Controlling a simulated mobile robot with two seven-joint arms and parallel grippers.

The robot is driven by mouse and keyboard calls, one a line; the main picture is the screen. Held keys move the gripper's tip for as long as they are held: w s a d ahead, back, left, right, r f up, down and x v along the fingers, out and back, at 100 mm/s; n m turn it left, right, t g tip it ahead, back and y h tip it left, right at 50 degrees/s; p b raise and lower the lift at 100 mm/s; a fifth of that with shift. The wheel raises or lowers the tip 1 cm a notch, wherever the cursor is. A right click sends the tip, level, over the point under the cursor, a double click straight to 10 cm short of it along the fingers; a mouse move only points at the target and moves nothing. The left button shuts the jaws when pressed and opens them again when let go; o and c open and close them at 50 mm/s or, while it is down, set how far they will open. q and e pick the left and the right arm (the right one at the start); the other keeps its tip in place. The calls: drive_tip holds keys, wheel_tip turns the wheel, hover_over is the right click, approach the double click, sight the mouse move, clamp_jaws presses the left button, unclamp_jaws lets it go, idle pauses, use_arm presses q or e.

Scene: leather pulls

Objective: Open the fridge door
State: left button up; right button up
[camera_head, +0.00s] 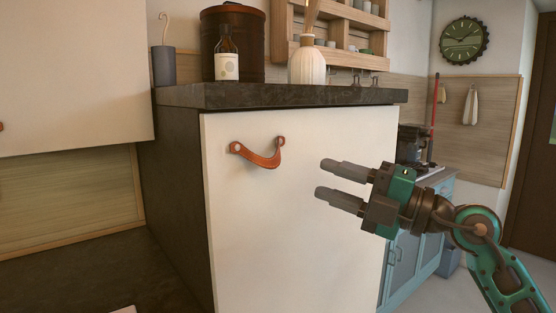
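The fridge door (290,240) is a cream panel on a dark cabinet under a stone top, and it looks shut. A brown leather pull (262,158) hangs in a curve near the door's upper left, fixed at two ends. My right gripper (321,178) is in front of the door, to the right of the pull and a little lower. Its two grey fingers point left and stand apart with nothing between them. It does not touch the pull. My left gripper is not in view.
The dark stone top (290,96) carries a brown canister (232,40), a bottle (226,58) and a white ribbed vase (307,64). A cream cupboard (70,80) is at the upper left. Blue cabinets (405,260) stand behind my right arm. The space before the pull is clear.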

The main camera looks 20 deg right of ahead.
sight(273, 161)
drive_tip(key=p+x, duration=0.1)
drive_tip(key=x, duration=0.9)
drive_tip(key=shift+w+a+r+p, duration=0.1)
drive_tip(key=shift+w+a+p, duration=0.15)
drive_tip(key=shift+p, duration=0.05)
drive_tip(key=c, duration=0.4)
clamp_jaws()
